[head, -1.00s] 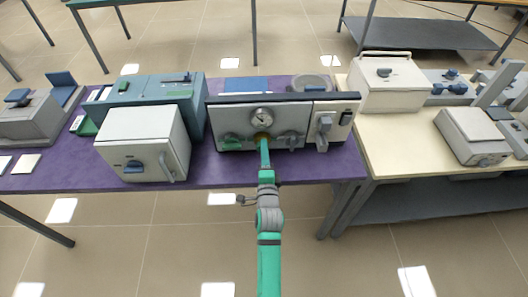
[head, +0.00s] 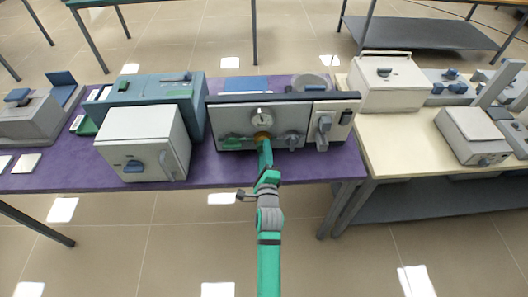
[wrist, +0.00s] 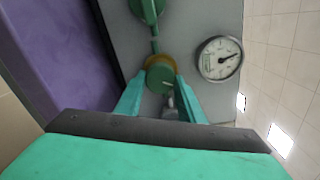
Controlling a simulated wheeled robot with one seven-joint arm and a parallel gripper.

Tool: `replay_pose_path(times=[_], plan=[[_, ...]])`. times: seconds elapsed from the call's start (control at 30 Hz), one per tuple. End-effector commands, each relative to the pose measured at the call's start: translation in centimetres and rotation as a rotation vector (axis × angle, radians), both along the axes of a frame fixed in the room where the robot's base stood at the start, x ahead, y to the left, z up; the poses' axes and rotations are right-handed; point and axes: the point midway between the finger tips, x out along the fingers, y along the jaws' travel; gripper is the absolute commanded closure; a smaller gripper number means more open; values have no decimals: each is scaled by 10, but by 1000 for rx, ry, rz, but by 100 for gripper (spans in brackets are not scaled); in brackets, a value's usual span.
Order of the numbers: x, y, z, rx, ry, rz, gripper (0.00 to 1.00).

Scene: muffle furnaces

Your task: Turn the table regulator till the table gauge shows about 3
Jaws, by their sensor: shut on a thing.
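The table regulator is a green-faced knob with a yellow-orange collar (wrist: 160,75) on a grey panel, in the middle of the wrist view. My gripper (wrist: 161,84) is shut on it, one green finger on each side. The table gauge (wrist: 220,58), a round white dial with a dark needle, sits beside the knob; its numbers are too small to read. In the head view the gauge (head: 261,114) is just above the regulator (head: 261,137), on the front of the grey unit, and my gripper reaches it from below.
A green valve handle (head: 231,142) and a grey one (head: 291,140) flank the regulator on the panel. A white furnace (head: 145,140) stands to the left on the purple table (head: 210,174). The floor in front is clear.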

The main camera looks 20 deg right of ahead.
Motion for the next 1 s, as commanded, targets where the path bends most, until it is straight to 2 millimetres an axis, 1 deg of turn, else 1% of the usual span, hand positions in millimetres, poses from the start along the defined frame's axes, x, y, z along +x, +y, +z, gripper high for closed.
replay_pose_path(times=[0.13, 0.17, 0.2, 0.23, 0.53, 0.67, 0.77, 1.0], plan=[[-1, -1, -1, -1, 1, -3, 87], [-1, -1, -1, 0, 2, -2, 62], [-1, -1, -1, 0, 2, -2, 53], [-1, -1, -1, -1, 2, -2, 46], [-1, 0, 0, -2, 2, -1, 46], [-7, 2, -1, -1, 2, -1, 46], [-19, 6, -1, 0, 2, 0, 46], [-61, 17, -2, 1, 2, -1, 46]])
